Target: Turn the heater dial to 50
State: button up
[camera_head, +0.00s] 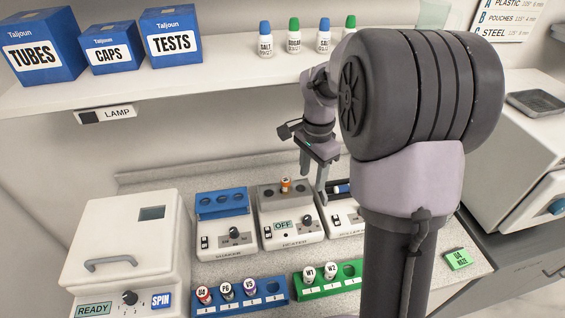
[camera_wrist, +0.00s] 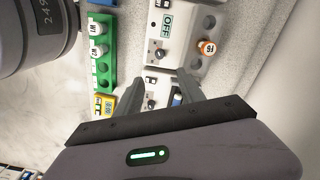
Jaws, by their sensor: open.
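The heater (camera_head: 290,232) is the middle white device on the counter, with a display reading OFF. Its small black dial (camera_head: 306,221) sits at the right of the display, and the dial's setting is too small to read. An orange-capped vial (camera_head: 286,184) stands in the heater's grey top. My gripper (camera_head: 314,180) is open and empty, above the back right of the heater and near the roller. In the wrist view, the heater's dial (camera_wrist: 160,50) lies beyond the fingertips of my gripper (camera_wrist: 162,85), apart from them.
The roller (camera_head: 345,217) stands right of the heater, partly hidden by my arm. The blue-topped device (camera_head: 226,226) stands to the left. A blue rack (camera_head: 240,296) and a green rack (camera_head: 330,287) with vials lie in front. A shelf (camera_head: 230,72) hangs above.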

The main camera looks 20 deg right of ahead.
aim_at(308, 217)
notch_tip(308, 217, down, 18)
jog(key=b, duration=0.4)
jog(key=shift+r, duration=0.1)
grip_shut()
